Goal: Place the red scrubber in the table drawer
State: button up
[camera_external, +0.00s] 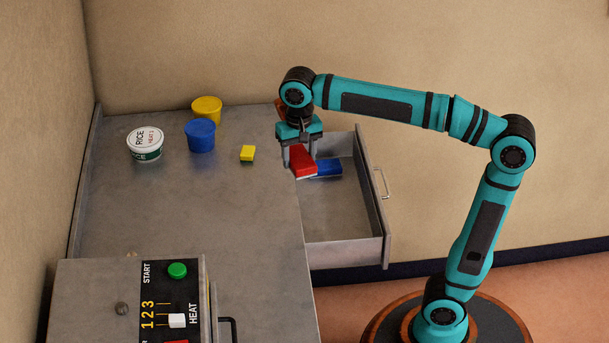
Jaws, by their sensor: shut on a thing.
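The red scrubber (303,168), a red block with a pale lower edge, is between the fingers of my gripper (299,159). My gripper points down and is shut on it. The scrubber is at the table's right edge, over the left part of the open table drawer (345,252). I cannot tell exactly how high it is above the drawer floor. The drawer is pulled out to the right, with a handle on its front. A blue block (328,169) lies in it, just right of the scrubber. My gripper hides part of the drawer's back left corner.
On the grey table (200,215) are a white rice tub (145,143), a blue tub (200,135), a yellow tub (207,109) and a small yellow block (248,153). A control box (130,300) with a green button stands at the front. The table's middle is clear.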

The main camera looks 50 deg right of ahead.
jog(key=m, duration=0.2)
jog(key=s+d+m, duration=0.1)
jog(key=m, duration=0.1)
jog(key=d+m, duration=0.1)
jog(key=m, duration=0.1)
jog(key=shift+s+d, duration=0.15)
jog(key=s+d+f+m, duration=0.1)
jog(key=s+d+m, duration=0.35)
jog(key=m, duration=1.05)
jog(key=f, duration=1.8)
jog(key=w+f, duration=0.1)
jog(key=f, duration=0.8)
jog(key=shift+d+f, duration=0.25)
jog(key=shift+d, duration=0.1)
jog(key=shift+f, duration=0.1)
jog(key=shift+s+f, duration=0.15)
jog(key=shift+f, duration=0.2)
